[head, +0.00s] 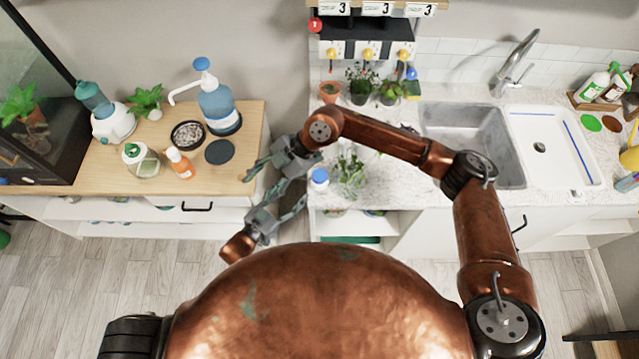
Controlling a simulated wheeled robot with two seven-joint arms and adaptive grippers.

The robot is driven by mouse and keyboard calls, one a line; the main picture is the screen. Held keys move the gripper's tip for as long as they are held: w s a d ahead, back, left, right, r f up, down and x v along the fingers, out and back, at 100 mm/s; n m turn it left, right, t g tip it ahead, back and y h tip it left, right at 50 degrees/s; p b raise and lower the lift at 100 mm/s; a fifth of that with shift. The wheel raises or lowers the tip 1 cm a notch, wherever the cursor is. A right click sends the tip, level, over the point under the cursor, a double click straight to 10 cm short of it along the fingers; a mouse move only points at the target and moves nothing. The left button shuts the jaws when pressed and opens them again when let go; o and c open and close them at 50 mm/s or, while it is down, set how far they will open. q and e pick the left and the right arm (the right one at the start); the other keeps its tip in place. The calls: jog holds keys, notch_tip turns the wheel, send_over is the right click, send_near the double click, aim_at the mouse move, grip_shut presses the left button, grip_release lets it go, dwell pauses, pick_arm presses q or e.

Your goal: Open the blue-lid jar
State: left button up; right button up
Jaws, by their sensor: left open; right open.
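The blue-lid jar (320,180) stands upright near the front left corner of the speckled counter, its blue lid on top. My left gripper (291,197) reaches up from below, open and empty, just left of the jar and apart from it. My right gripper (260,170) comes from the upper right with its fingers pointing left. It is open and empty by the wooden table's right edge. The two grippers are close together and partly overlap in the view.
A leafy plant (350,175) stands right beside the jar. The wooden table (225,180) on the left holds a pump bottle (218,108), an orange bottle (180,163) and a pebble dish (188,134). The sink (470,135) is farther right. My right arm spans the counter.

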aim_at(314, 186)
pick_arm(q)
jog(key=d+h, duration=0.1)
jog(key=s+d+r+m+h, duration=0.1)
jog(key=d+m+h, duration=0.1)
jog(key=d, duration=0.1)
jog(key=shift+s+r+h, duration=0.25)
jog(key=shift+s+h, duration=0.05)
jog(key=shift+s, duration=0.1)
pick_arm(e)
jog(key=w+d+m+t+h, duration=0.1)
jog(key=w+d+h, duration=0.1)
jog(key=d, duration=0.3)
jog(key=w+d+f+m+t+h, duration=0.1)
jog(key=w+d+h, duration=0.2)
jog(key=w+d, duration=0.2)
jog(key=w+d+f+m+t+h, duration=0.1)
jog(key=w+d+h, duration=0.2)
jog(key=d, duration=0.3)
jog(key=shift+w+f, duration=0.15)
jog(key=shift+w, duration=0.2)
pick_arm(q)
jog(key=shift+w+d, duration=0.25)
pick_arm(e)
jog(key=shift+d+m, duration=0.15)
jog(key=shift+m, duration=0.15)
pick_arm(q)
jog(key=shift+x, duration=3.45)
jog(key=shift+f, duration=0.15)
jog(key=shift+c, duration=0.4)
grip_shut()
